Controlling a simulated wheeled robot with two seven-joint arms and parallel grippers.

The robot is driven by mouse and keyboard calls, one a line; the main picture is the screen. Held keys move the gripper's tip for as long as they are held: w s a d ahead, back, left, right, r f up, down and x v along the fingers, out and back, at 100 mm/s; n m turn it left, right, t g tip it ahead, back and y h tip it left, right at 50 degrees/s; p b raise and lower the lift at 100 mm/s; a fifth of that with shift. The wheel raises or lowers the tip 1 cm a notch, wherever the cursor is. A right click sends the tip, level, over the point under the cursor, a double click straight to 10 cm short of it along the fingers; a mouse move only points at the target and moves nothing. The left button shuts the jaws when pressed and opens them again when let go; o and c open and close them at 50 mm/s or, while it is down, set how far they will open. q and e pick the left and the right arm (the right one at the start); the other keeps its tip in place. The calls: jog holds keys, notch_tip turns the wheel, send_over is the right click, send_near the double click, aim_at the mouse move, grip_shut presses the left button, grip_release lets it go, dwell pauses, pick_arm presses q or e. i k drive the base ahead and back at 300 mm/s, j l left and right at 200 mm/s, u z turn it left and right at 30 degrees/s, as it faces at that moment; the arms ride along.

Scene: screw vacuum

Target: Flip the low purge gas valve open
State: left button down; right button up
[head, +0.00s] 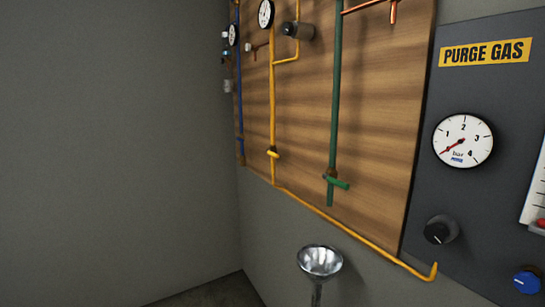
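A dark grey panel (480,190) labelled PURGE GAS (485,52) stands at the right edge of the head view. It carries a round white bar gauge (462,140) with a red needle at the low end of its scale. Below the gauge is a black knob (440,231). A blue knob (527,282) sits lower right, partly cut off. A red part (541,223) shows at the right edge. I cannot tell which control is the low purge gas valve. Neither of my grippers is in view.
A wooden board (375,120) left of the panel carries blue, yellow (273,110) and green (335,100) pipes with valves and gauges. A yellow pipe (350,233) slopes along its bottom towards the panel. A shiny metal funnel (320,261) stands below. The left wall is bare.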

aim_at(270, 152)
jog(key=i+j+u, duration=0.1)
jog(key=i+j, duration=0.15)
jog(key=i, duration=0.15)
jog(key=i+j+u, duration=0.1)
jog(key=i+j, duration=0.15)
jog(key=i, duration=0.15)
jog(key=i+j+u, duration=0.15)
jog(key=i, duration=0.3)
jog(key=i+j+u, duration=0.1)
jog(key=i, duration=0.3)
